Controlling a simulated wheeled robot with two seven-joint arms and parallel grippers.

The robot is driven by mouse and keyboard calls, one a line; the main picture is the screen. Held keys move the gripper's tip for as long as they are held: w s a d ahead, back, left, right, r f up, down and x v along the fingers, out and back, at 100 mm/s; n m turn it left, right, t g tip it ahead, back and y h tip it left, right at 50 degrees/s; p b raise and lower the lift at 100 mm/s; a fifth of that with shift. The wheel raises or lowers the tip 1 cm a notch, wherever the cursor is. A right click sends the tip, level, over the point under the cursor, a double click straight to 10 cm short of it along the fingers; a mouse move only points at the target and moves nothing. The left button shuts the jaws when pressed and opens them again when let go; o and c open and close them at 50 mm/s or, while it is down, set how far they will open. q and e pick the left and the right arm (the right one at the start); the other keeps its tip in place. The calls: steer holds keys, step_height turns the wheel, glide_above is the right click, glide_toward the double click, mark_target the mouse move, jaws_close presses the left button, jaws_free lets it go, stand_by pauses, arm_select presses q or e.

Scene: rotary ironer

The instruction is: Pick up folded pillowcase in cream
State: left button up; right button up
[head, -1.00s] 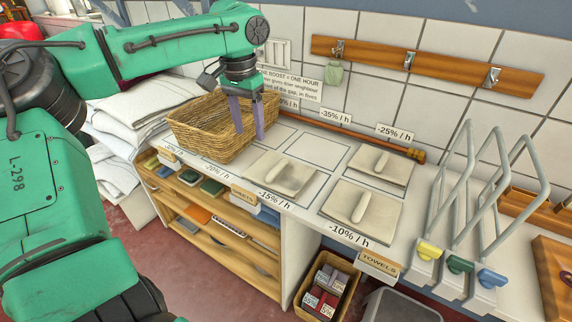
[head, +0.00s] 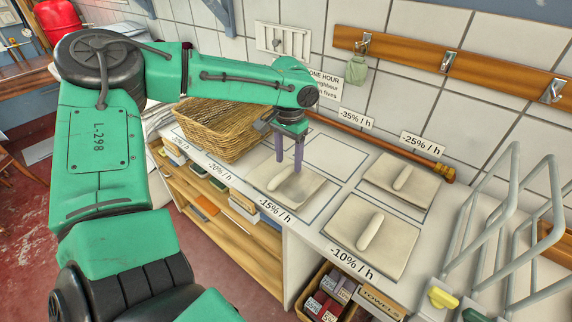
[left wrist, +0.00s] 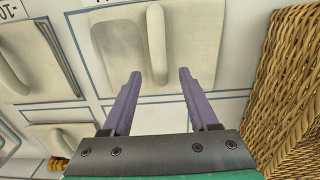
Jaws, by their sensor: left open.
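Three cream folded cloths, each with a raised roll on top, lie in outlined spaces on the white counter. One (head: 268,182) is in the space labelled -15% / h, one (head: 372,236) is by -10% / h and one (head: 402,183) is by -25% / h. I cannot tell which the task names. My left gripper (head: 289,164) is open and empty, pointing down over the -15% cloth. In the left wrist view that cloth (left wrist: 116,48) lies beyond the fingertips (left wrist: 160,72), its roll roughly in line with the gap. My right gripper is out of view.
A wicker basket (head: 212,136) stands close behind and left of the left gripper; it also shows in the left wrist view (left wrist: 300,70). Grey wire racks (head: 510,225) stand at the right. An outlined space (head: 335,152) behind the cloths is empty.

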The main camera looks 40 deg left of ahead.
arm_select(q)
step_height(320, 180, down, 2)
steer(key=shift+f, duration=0.1)
jaws_close()
